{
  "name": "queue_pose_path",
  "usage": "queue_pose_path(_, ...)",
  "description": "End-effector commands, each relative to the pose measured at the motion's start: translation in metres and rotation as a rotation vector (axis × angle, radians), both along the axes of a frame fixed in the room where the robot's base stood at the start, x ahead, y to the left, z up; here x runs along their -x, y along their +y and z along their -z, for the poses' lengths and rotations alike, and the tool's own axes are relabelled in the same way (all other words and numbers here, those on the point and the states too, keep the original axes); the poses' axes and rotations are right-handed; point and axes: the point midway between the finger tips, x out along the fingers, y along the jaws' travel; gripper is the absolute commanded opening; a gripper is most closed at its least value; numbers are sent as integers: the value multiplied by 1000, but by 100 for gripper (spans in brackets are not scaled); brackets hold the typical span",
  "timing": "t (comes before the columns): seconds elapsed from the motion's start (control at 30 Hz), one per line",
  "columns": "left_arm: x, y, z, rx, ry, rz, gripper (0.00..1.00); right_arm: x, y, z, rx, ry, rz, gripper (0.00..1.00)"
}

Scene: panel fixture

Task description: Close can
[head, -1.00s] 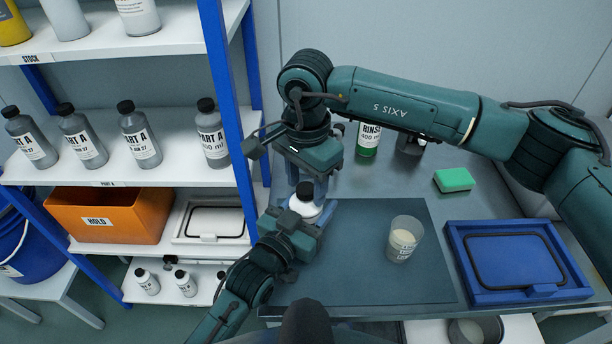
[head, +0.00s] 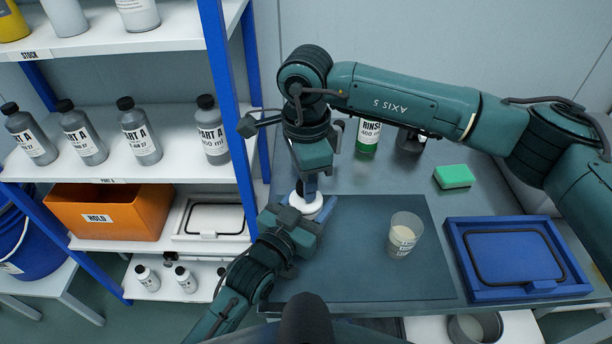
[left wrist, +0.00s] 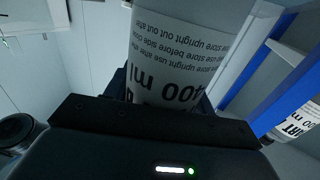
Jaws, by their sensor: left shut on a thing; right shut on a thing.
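The can is a white bottle (head: 309,204) standing at the left edge of the dark mat, its white shoulder showing in the head view. My left gripper (head: 307,215) is shut around its body from the front. The left wrist view shows the white printed label (left wrist: 180,65) close up, between the fingers. My right gripper (head: 307,188) points down from above and is shut on the black cap at the bottle's top. The fingers hide the cap now, so I cannot see how it sits on the neck.
A cup with pale contents (head: 403,235) stands on the mat (head: 370,275). A blue tray (head: 470,290) lies at the right, and a green sponge (head: 454,176) and rinse bottle (head: 367,138) stand behind. A blue shelf post (head: 232,110) is close at the left.

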Motion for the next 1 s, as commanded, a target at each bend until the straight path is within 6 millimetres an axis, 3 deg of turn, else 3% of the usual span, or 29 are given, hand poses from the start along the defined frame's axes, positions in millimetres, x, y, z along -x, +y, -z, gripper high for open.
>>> queue_pose_path(0.1,0,0,0,-1,1,0,0,0,0,0,0,0,256,2)
queue_pose_path(0.27,0,0,0,-1,1,0,0,0,0,0,0,0,527,2)
queue_pose_path(0.4,0,0,0,-1,1,0,0,0,0,0,0,0,513,2)
queue_pose_path(0.43,0,0,0,-1,1,0,0,0,0,0,0,0,513,31)
queue_pose_path(0.67,0,0,0,-1,1,0,0,0,0,0,0,0,511,50)
queue_pose_path(1.0,0,0,0,-1,1,0,0,0,0,-4,-1,-1,510,52)
